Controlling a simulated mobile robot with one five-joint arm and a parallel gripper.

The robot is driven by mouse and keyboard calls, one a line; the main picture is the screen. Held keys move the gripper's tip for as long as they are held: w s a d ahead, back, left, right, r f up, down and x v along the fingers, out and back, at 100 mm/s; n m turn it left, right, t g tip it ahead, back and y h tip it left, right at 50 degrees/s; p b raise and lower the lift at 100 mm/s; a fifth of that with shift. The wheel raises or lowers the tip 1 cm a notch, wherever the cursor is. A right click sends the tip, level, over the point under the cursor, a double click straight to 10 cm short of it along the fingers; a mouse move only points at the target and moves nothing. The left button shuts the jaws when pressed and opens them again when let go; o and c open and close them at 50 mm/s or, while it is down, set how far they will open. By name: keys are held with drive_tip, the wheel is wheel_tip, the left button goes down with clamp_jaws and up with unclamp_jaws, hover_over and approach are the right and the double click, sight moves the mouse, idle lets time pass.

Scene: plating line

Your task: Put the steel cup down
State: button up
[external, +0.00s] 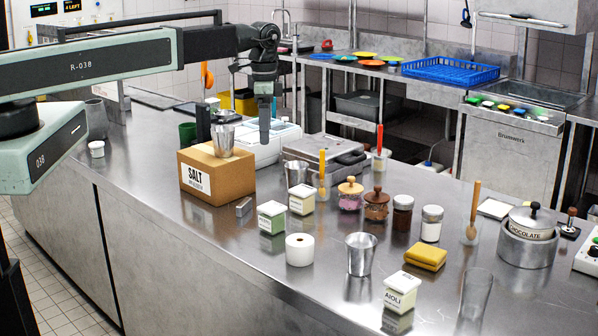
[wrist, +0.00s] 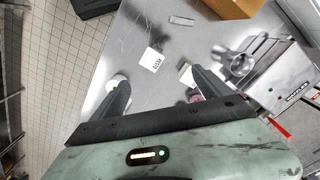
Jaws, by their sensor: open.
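A steel cup (external: 223,140) stands upright on top of the cardboard salt box (external: 232,178). A second steel cup (external: 296,173) stands behind the white jars, and a third (external: 361,254) stands at the front middle of the counter. I cannot tell which one the task means. My gripper (external: 265,138) hangs down to the right of the salt box, apart from the cup on it in the picture. In the wrist view my gripper (wrist: 156,80) has its two fingers spread with no cup between them.
Bare steel lies at the front left (external: 150,190).

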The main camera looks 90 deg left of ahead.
drive_tip(key=d, duration=3.9)
drive_tip(key=shift+w, duration=0.45)
